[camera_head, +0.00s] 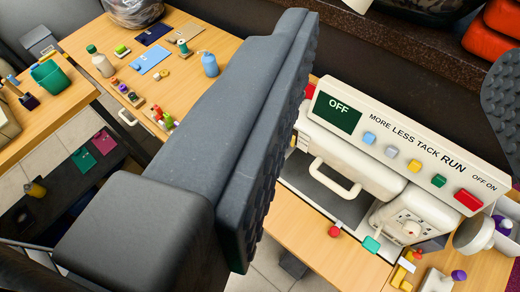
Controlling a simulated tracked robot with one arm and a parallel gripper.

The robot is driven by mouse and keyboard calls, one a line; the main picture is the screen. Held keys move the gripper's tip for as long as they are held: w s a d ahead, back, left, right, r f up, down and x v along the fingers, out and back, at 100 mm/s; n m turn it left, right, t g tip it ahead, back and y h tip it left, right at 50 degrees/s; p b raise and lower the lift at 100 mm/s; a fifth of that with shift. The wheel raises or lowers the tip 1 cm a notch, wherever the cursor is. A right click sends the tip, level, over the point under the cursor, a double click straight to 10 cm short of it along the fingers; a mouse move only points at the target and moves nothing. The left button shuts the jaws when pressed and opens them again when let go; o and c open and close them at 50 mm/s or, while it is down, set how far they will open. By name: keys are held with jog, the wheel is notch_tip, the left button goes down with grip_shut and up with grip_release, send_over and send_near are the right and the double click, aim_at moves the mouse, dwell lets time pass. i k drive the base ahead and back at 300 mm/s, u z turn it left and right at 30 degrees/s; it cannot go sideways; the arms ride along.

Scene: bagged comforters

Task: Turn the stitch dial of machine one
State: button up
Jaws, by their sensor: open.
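A white machine (342,160) stands on a wooden table at the right. Its slanted panel has a dark green display reading OFF, the words MORE, LESS, TACK, RUN and OFF ON, and a row of coloured buttons. No machine number is readable. A round pale dial (411,228) with marks around it sits on the machine's lower right front. My gripper (395,105) is open. One large dark padded finger crosses the middle of the view and hides the machine's left end. The other shows at the right edge. The dial is below the gap between them, apart from both.
Small coloured items lie at the lower right. Another wooden table (110,45) at upper left holds bottles and small parts. Red bagged bundles (490,42) sit at upper right.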

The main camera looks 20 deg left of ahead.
aim_at(411, 229)
jog(key=z, duration=0.2)
jog(key=k, duration=1)
jog(key=z, duration=0.8)
jog(key=i, duration=1)
jog(key=u, duration=0.65)
